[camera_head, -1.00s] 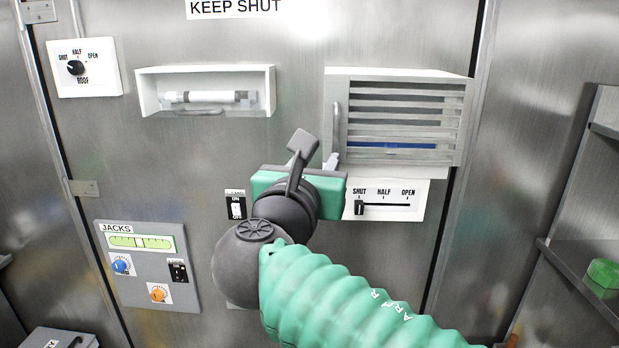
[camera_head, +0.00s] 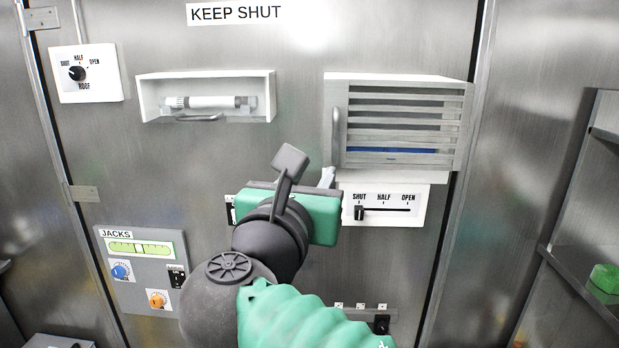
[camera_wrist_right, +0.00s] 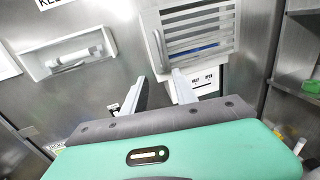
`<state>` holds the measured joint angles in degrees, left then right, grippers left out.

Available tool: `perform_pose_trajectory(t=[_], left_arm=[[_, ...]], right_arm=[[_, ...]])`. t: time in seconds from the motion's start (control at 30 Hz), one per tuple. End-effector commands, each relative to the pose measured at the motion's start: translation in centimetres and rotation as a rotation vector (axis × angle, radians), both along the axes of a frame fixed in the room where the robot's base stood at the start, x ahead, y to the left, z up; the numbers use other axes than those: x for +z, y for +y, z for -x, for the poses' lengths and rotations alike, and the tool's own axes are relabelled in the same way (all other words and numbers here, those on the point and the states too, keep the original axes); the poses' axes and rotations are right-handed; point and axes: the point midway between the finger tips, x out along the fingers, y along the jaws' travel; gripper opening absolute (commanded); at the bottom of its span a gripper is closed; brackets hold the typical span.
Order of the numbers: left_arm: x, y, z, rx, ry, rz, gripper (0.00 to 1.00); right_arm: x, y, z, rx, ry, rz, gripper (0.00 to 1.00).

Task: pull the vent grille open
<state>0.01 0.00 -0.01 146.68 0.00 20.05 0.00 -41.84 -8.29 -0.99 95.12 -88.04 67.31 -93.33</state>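The vent grille (camera_head: 400,125) is a slatted panel in a white box on the metal wall, right of centre in the head view. It looks closed. Its vertical bar handle (camera_head: 335,137) is on its left edge. In the right wrist view the grille (camera_wrist_right: 200,32) is at the top, with the handle (camera_wrist_right: 158,50) just beyond the fingertips. My right gripper (camera_head: 318,178) is just below the handle, apart from it. The wrist view shows its two fingers (camera_wrist_right: 160,88) spread with nothing between them. In the head view one finger is mostly hidden. My left gripper is not in view.
Below the grille is a slider panel (camera_head: 415,204) with its knob at SHUT, close to my right fingers. A recessed box with a handle (camera_head: 150,98) is to the left. A jacks panel (camera_head: 140,285) is lower left. Shelves (camera_head: 590,290) stand at the right.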

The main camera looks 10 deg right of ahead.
Motion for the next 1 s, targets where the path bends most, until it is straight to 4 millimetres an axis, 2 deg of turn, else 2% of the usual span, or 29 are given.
perform_pose_trajectory(t=[0.17,0.27,0.5,0.7,0.83,1.0], left_arm=[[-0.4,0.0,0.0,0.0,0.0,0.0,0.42],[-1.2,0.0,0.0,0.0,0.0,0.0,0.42],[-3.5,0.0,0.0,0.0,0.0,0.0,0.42],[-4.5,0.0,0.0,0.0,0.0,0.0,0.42],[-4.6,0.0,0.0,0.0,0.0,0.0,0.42],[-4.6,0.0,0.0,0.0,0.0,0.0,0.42]], right_arm=[[-0.1,0.3,0.5,0.002,-0.001,0.0,0.34],[-0.4,1.1,1.9,0.004,-0.001,0.0,0.34],[-0.4,4.4,8.0,0.004,-0.001,0.0,0.34],[-0.2,6.9,12.6,0.003,0.001,0.002,0.34],[0.0,7.8,14.3,0.001,0.0,0.003,0.34],[0.1,8.1,15.0,-0.001,0.001,0.003,0.34]])
